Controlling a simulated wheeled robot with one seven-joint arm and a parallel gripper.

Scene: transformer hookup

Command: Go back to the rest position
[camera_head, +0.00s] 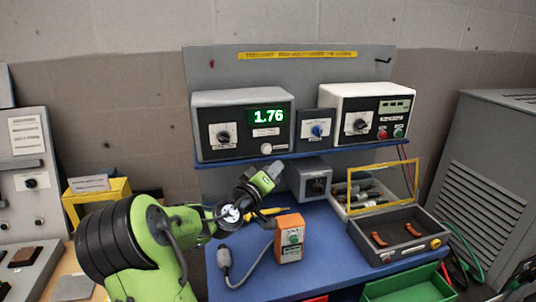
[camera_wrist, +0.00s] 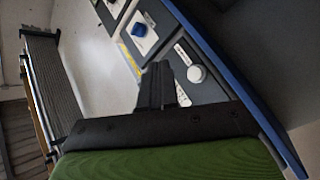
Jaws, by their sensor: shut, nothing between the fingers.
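My gripper (camera_head: 275,168) is at the end of my green arm, raised above the blue workbench (camera_head: 335,262), just below the front edge of the shelf. Its dark fingers (camera_wrist: 157,86) show together and empty in the wrist view. They point toward the front panels of the instruments. The meter box (camera_head: 213,134) on the shelf reads 1.76 in green digits. Its white knob (camera_head: 266,148) is above the gripper, and a white knob (camera_wrist: 197,74) also shows close to the fingers in the wrist view. The small unit with a blue knob (camera_head: 317,131) stands to its right.
An orange box with a green button (camera_head: 290,240) stands on the bench, with a cabled grey plug (camera_head: 224,258) beside it. A grey box (camera_head: 312,180), a yellow-framed case (camera_head: 381,186) and a grey tray (camera_head: 400,239) occupy the right. A green bin (camera_head: 410,288) is at the front.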

